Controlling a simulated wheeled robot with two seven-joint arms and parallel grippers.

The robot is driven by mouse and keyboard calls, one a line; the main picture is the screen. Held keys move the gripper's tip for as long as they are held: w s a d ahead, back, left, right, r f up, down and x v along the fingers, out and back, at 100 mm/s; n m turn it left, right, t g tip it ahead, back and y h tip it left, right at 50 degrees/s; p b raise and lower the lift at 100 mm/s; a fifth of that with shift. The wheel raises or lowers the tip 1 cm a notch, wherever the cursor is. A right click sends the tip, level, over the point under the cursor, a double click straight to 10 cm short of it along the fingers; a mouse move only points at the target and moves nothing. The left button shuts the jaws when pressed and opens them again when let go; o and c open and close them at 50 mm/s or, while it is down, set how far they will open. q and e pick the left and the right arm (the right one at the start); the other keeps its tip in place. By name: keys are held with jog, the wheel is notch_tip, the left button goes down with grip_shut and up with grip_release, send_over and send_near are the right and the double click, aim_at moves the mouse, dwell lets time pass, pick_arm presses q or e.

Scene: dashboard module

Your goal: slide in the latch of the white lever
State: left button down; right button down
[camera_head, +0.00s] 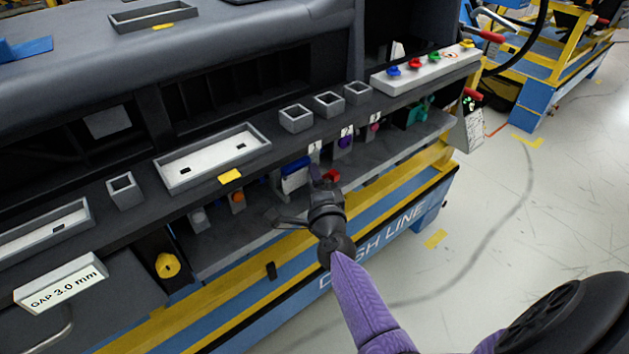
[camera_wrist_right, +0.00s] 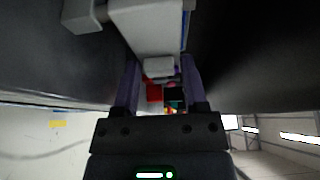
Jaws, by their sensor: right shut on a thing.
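A white block-like part (camera_wrist_right: 146,28) with a blue edge hangs from above in the right wrist view. In the head view a white part with a blue top (camera_head: 293,181) sits under the dashboard's front edge, just left of my right gripper (camera_head: 322,184). A small pale tab (camera_wrist_right: 158,67) at the white part's near end lies between the purple fingers of my right gripper (camera_wrist_right: 160,76), which is shut on it. The contact itself is hidden in the head view. I cannot tell the latch's position. My left gripper is not in view.
A red part (camera_head: 332,175) is close to the right gripper. An orange knob (camera_head: 238,197) and a grey-white knob (camera_head: 198,216) are to the left, a purple one (camera_head: 345,142) to the right. The dark dashboard ledge (camera_head: 285,136) overhangs; a grey shelf (camera_head: 245,236) lies below.

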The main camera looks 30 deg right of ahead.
jog(key=shift+w+d+n+t+y, duration=0.15)
jog(key=shift+n+t+y, duration=0.2)
jog(key=shift+y, duration=0.25)
jog(key=c, duration=0.6)
grip_release()
jog(key=shift+o, duration=1.2)
jog(key=shift+w, duration=0.15)
jog(key=p+v, duration=0.1)
jog(key=v, duration=0.9)
